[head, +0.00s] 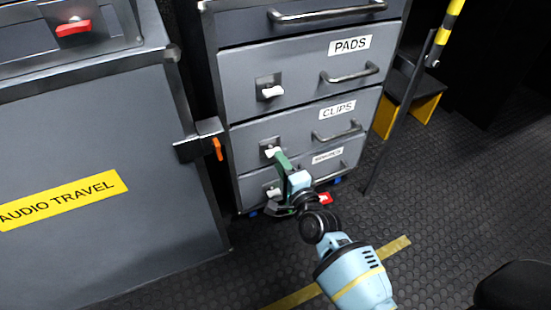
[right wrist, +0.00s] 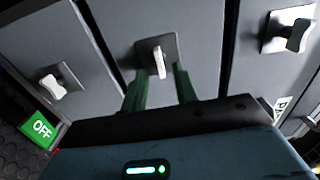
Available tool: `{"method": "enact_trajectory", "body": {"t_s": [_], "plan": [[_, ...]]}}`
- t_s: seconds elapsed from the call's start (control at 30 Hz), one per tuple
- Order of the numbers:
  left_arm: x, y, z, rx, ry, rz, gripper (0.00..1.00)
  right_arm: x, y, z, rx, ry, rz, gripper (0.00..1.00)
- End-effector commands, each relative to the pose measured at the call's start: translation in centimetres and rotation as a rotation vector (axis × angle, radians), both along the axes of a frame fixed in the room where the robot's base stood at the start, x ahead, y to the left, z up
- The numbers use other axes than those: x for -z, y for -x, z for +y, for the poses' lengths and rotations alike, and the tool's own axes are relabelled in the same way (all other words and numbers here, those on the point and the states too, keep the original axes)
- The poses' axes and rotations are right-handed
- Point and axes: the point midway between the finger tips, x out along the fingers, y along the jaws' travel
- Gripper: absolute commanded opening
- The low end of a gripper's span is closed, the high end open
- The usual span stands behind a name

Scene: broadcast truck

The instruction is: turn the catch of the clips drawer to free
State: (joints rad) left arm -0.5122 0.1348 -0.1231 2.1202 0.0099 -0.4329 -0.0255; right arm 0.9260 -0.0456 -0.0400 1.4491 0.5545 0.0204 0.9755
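The clips drawer (head: 300,122) is shut in the grey drawer stack, under the drawer labelled PADS. Its catch (head: 269,149) is a small white knob on a dark plate, left of the drawer handle. It also shows in the right wrist view (right wrist: 158,60), upper middle. My right gripper (head: 279,160) is at the catch; in the right wrist view its green fingers (right wrist: 158,84) are apart, one on each side just below the knob. Nothing shows between them but drawer front and catch. I cannot tell whether a finger touches the knob. My left gripper is not in view.
The PADS catch (head: 271,92) and lower drawer catch (head: 273,192) are close by. The clips handle (head: 338,133) is to the right. An orange-tabbed latch bracket (head: 198,146) sticks out beside the grey AUDIO TRAVEL case (head: 100,140). Dark floor (head: 440,190) is open at right.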

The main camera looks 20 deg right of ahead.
Motion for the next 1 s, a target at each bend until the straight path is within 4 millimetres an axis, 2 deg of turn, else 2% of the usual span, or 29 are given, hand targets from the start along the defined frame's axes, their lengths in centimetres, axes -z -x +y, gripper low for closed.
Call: {"method": "enact_trajectory", "body": {"t_s": [0.1, 0.23, 0.6, 0.83, 1.0], "plan": [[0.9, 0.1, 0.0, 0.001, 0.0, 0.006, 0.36, 0.2, -1.7, 0.1, 0.001, -0.001, 0.0, 0.29], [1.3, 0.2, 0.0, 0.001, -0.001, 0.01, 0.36, 0.1, -2.8, 0.1, 0.0, 0.0, 0.0, 0.29], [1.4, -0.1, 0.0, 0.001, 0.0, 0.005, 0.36, 0.0, -3.3, 0.1, 0.0, 0.0, 0.0, 0.29], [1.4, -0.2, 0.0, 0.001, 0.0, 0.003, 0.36, 0.0, -3.3, 0.1, 0.0, 0.0, 0.0, 0.0], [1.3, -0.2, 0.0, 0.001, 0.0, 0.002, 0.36, 0.0, -3.3, 0.1, 0.0, 0.003, 0.0, 0.0]]}}
